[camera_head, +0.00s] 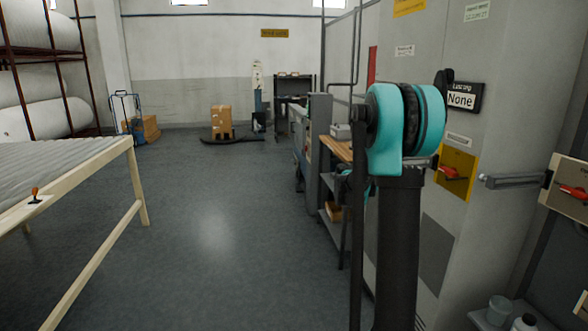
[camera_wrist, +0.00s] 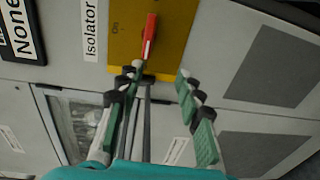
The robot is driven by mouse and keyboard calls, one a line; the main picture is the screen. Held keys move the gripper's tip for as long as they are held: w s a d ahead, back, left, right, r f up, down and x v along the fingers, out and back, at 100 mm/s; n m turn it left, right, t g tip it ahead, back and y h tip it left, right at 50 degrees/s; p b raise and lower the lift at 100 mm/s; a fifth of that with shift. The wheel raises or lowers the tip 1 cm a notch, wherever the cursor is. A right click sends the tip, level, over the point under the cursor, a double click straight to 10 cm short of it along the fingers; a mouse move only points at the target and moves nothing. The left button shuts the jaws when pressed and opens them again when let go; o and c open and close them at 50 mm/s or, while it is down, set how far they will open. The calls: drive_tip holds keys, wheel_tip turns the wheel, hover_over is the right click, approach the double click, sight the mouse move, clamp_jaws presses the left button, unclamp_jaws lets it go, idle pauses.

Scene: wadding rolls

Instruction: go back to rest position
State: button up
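In the wrist view my gripper (camera_wrist: 160,78) is open, its two green-padded fingers apart with nothing held between them. A red handle (camera_wrist: 149,40) on a yellow isolator plate (camera_wrist: 122,42) shows just beyond the fingertips, slightly left of the middle of the gap. I cannot tell whether a finger touches it. In the head view the yellow plate (camera_head: 463,160) and its red handle (camera_head: 450,173) are on the grey cabinet, right of my raised teal arm. The gripper itself does not show clearly in the head view.
A grey cabinet (camera_head: 487,60) stands close on the right, with a projecting bar handle (camera_head: 515,181) and a second red-handled box (camera_head: 566,188). A low shelf (camera_head: 478,317) holds small containers. A wooden-framed table (camera_head: 85,175) stands left. The floor (camera_head: 215,225) between is clear.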

drive_tip(key=s+a+f+t+y, duration=0.1)
drive_tip(key=s+a+f+y, duration=0.7)
drive_tip(key=s+a+f, duration=0.4)
drive_tip(key=s+a+f+m+t+y, duration=0.1)
drive_tip(key=s+a+f+y, duration=0.8)
drive_tip(key=s+a+f, duration=0.4)
drive_tip(key=s+a, duration=0.4)
drive_tip(key=a, duration=0.1)
drive_tip(key=shift+a+f+t, duration=0.25)
drive_tip(key=shift+t, duration=0.15)
